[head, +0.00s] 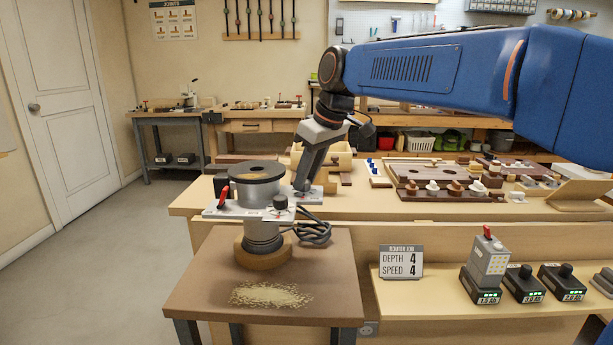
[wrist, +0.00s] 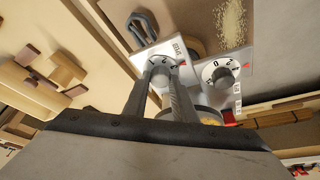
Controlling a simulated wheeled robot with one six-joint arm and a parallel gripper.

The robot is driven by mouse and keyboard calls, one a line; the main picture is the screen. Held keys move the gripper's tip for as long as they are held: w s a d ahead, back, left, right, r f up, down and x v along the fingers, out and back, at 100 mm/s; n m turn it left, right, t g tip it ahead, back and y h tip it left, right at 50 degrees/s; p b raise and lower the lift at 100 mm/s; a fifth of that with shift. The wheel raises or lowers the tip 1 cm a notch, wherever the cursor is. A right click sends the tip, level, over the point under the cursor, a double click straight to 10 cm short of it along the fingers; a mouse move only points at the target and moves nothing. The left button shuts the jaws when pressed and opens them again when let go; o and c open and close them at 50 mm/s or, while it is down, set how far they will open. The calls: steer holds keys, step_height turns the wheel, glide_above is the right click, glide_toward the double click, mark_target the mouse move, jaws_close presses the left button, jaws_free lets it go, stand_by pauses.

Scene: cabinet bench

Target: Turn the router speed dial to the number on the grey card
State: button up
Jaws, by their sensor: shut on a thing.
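The router (head: 258,185) stands upright on a brown stand, with a round dark top and a grey body. The grey card (head: 401,262) reads depth 4 and speed 4. My gripper (head: 303,190) is at the right side of the router. In the wrist view, my gripper (wrist: 162,78) is shut on the knob of a white numbered dial (wrist: 165,62). A 2 shows on that dial; the fingers hide much of its scale, and its label is too small to read surely. A second numbered dial (wrist: 221,72), with a 0 and 2 visible, sits apart to the right.
A black cord (head: 313,232) lies coiled beside the router. Sawdust (head: 270,295) covers the stand's front. Several batteries (head: 525,284) stand on the shelf at right. Wooden blocks and trays (head: 450,185) fill the bench behind. Floor at the left is clear.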

steer(key=n, duration=0.2)
steer(key=n+g, duration=0.1)
steer(key=n, duration=0.1)
steer(key=shift+w+n+g+y, duration=0.2)
steer(key=shift+n+g+y, duration=0.1)
steer(key=n+g, duration=0.2)
steer(key=n, duration=0.3)
steer(key=shift+w, duration=0.15)
stand_by(0.4)
steer(key=o, duration=1)
steer(key=v, duration=1.7)
steer(key=shift+w+d+r, duration=0.1)
steer(key=shift+w+d, duration=0.05)
steer(key=shift+d, duration=0.1)
